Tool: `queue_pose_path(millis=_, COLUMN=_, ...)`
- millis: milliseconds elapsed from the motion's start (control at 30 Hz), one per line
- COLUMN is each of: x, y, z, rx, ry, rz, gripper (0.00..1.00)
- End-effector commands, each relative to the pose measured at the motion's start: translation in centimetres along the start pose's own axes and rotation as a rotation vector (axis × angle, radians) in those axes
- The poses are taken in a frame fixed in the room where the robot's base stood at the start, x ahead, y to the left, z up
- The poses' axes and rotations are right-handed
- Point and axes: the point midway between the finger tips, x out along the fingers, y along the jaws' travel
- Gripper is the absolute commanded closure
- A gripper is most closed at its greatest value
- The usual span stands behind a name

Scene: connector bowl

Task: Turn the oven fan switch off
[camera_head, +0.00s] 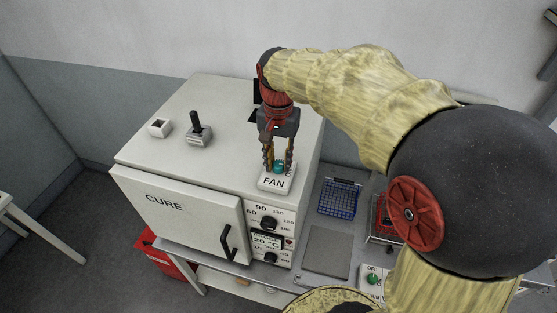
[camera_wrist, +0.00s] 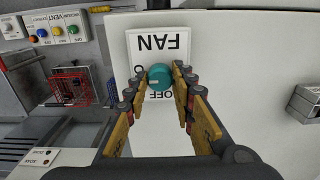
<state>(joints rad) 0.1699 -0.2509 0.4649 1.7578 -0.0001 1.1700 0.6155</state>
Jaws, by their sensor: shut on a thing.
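The fan switch is a teal round knob (camera_wrist: 159,77) on a white plate (camera_wrist: 172,45) marked FAN and OFF, on top of the white oven. In the head view the FAN plate (camera_head: 275,182) sits at the oven top's front right edge, with the knob (camera_head: 279,167) partly hidden between the fingers. My gripper (camera_head: 279,165) points down over it. In the wrist view my gripper (camera_wrist: 160,85) is shut on the knob, with a fingertip on each side. A pale mark on the knob shows at its left side, toward the letters by the plate's edge.
A black-handled lever (camera_head: 197,130) and a small white box (camera_head: 160,127) stand on the oven top to the left. The oven door (camera_head: 180,220) marked CURE is closed. A blue wire basket (camera_head: 340,198) and a grey mat (camera_head: 327,250) lie on the bench to the right.

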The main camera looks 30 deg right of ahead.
Motion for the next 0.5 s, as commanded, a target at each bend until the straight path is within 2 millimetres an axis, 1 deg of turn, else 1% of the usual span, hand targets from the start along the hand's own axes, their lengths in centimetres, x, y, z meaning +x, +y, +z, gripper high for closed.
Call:
queue_pose_path(millis=33, x=-0.01, y=-0.01, z=0.00, rx=0.000, ry=0.000, rz=0.000, gripper=0.87)
queue_pose_path(millis=267, x=-0.01, y=-0.01, z=0.00, rx=0.000, ry=0.000, rz=0.000, gripper=1.00)
queue_pose_path(millis=500, x=-0.02, y=-0.02, z=-0.01, rx=-0.018, ry=0.000, rz=-0.001, gripper=1.00)
